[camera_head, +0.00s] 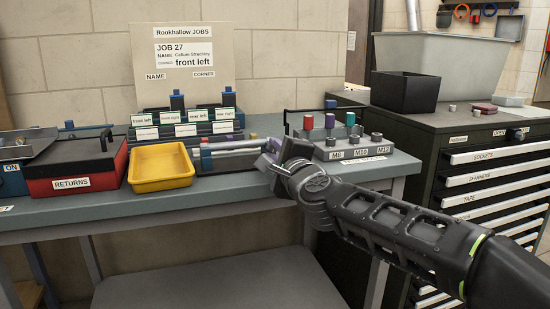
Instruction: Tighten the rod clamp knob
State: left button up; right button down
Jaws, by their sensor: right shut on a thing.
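My right gripper (268,160) reaches in from the right over the front of the bench. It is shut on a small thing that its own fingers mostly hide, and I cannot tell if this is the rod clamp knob. Pale rods or tubes (228,150) lie across a dark fixture just left of the gripper. The rod clamp knob cannot be made out for certain. My left gripper is not in view.
A yellow tray (160,184) and a red RETURNS box (78,180) stand at left. A corner-labelled rack (185,124) stands behind. A grey M8/M10/M12 block (352,152) with coloured-handled pieces is just right of the gripper. A drawer cabinet (450,122) stands far right.

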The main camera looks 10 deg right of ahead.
jog(key=shift+f+m+b, duration=0.15)
jog(key=shift+m+b, duration=0.2)
jog(key=shift+m, duration=0.85)
jog(key=c, duration=1.3)
grip_release()
jog(key=shift+o, duration=0.2)
jog(key=s, duration=0.8)
jog(key=shift+d+p, duration=0.25)
jog(key=shift+p, duration=0.1)
